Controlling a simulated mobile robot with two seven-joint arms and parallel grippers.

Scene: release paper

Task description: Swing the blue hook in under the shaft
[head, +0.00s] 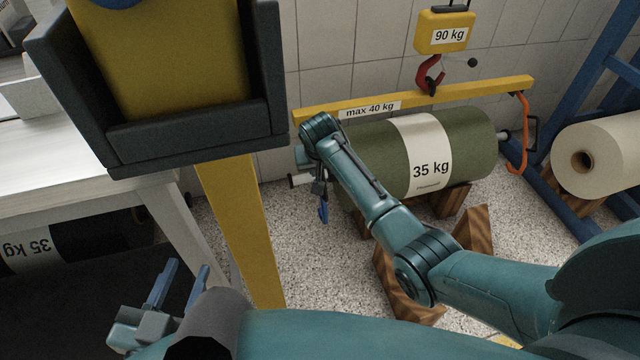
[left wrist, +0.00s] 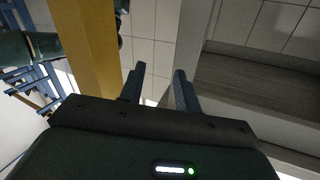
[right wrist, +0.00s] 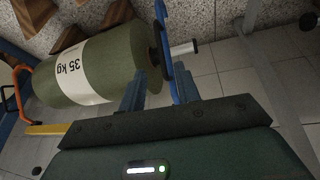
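The blue hook (head: 323,211) hangs at the left end of the yellow beam (head: 470,92). In the right wrist view the hook (right wrist: 163,24) runs down between my right fingers, nearer the right one, and passes close to the shaft end (right wrist: 185,47). I cannot tell whether they touch. My right gripper (right wrist: 160,85) looks open around the hook; my arm hides part of this in the head view. The shaft carries a green roll (head: 460,140) marked 35 kg. My left gripper (head: 182,283) is open and empty at lower left; its fingers also show in the left wrist view (left wrist: 159,85).
An orange hook (head: 524,130) hangs by the shaft's right end. Wooden chocks (head: 474,230) stand under the roll. A red hook (head: 428,75) bears the beam. A yellow post (head: 240,230) and white table (head: 60,160) stand left; a blue rack (head: 575,100) stands right.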

